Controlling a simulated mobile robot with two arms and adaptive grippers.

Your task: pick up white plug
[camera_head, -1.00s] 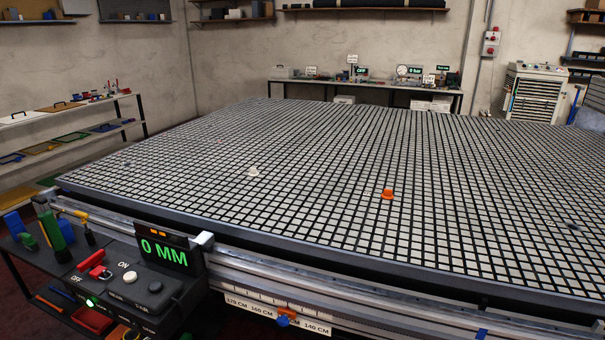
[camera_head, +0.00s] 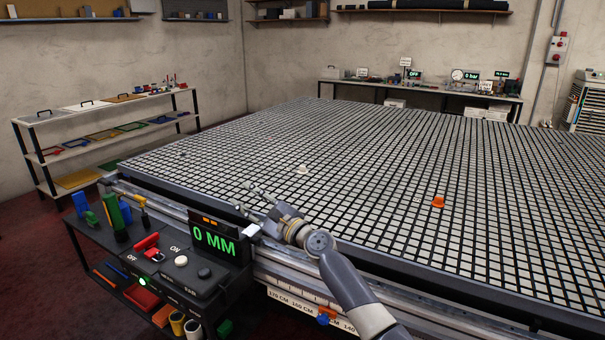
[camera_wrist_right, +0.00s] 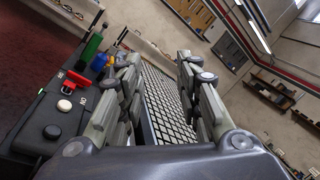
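The white plug (camera_head: 302,169) sits on the grid table (camera_head: 420,240), left of the orange plug, in the head view. My right gripper (camera_head: 247,197) reaches in from the bottom of the head view, over the table's front edge. It is short of the white plug, to its lower left. Its fingers are spread apart with nothing between them. In the right wrist view the two fingers (camera_wrist_right: 155,95) stand wide apart with the grid surface between them. The white plug cannot be made out in the wrist view. My left gripper is not in view.
An orange plug (camera_head: 438,202) stands on the grid to the right. A control box with a "0 MM" display (camera_head: 215,240) and a red handle stands at the table's front left. Shelves (camera_head: 105,108) line the left wall. The grid around the white plug is clear.

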